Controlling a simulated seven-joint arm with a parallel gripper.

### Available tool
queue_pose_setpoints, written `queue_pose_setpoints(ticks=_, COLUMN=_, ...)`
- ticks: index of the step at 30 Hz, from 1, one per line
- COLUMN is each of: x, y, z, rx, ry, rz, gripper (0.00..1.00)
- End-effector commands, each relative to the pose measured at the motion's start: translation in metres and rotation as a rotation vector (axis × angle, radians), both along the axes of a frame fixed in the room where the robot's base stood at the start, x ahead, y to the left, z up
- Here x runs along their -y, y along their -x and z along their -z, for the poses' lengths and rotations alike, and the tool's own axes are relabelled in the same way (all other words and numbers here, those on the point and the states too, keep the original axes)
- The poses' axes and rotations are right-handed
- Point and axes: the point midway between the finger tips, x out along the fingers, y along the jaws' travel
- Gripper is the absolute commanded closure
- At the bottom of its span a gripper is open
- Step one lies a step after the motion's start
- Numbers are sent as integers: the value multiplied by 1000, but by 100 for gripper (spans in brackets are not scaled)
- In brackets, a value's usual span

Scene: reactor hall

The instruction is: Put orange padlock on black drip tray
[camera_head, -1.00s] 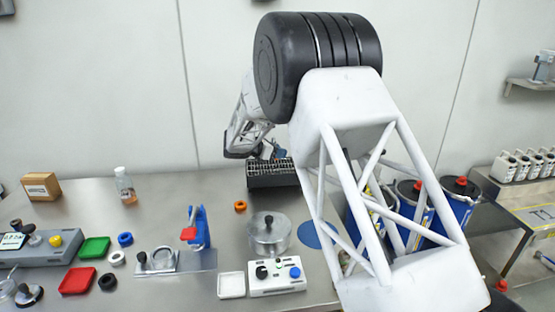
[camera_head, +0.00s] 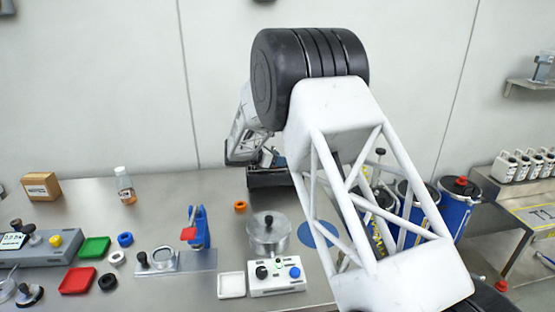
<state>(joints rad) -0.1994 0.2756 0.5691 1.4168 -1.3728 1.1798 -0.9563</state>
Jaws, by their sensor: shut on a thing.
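The black drip tray (camera_head: 268,180) stands on the bench near its back edge. In the head view my arm covers its right part, and my gripper is over or in front of its top.
An orange ring (camera_head: 240,207) and a lidded metal pot (camera_head: 268,235) stand in front of the tray. A blue clamp stand (camera_head: 200,230), a white control box (camera_head: 277,277) and a blue disc (camera_head: 319,234) are nearby. The bench left of the tray is clear up to a bottle (camera_head: 125,186).

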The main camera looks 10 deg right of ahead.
Motion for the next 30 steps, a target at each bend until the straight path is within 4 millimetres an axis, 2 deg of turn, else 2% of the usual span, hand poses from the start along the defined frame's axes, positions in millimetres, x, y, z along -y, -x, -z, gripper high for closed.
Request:
queue_pose_setpoints(ticks=2, x=0, y=0, z=2, rx=-1, ry=0, rz=0, gripper=84)
queue_pose_setpoints(ticks=3, x=0, y=0, z=2, rx=0, ry=0, rz=0, gripper=53)
queue_pose_setpoints(ticks=7, x=0, y=0, z=2, rx=0, ry=0, rz=0, gripper=33)
queue_pose_setpoints(ticks=20, x=0, y=0, z=-2, rx=1, ry=0, rz=0, gripper=32)
queue_pose_setpoints(ticks=26, x=-13, y=5, z=-7, rx=0, ry=0, rz=-1, gripper=32)
queue_pose_setpoints(ticks=30, x=-30, y=12, z=-14, rx=0, ry=1, rz=-2, gripper=32)
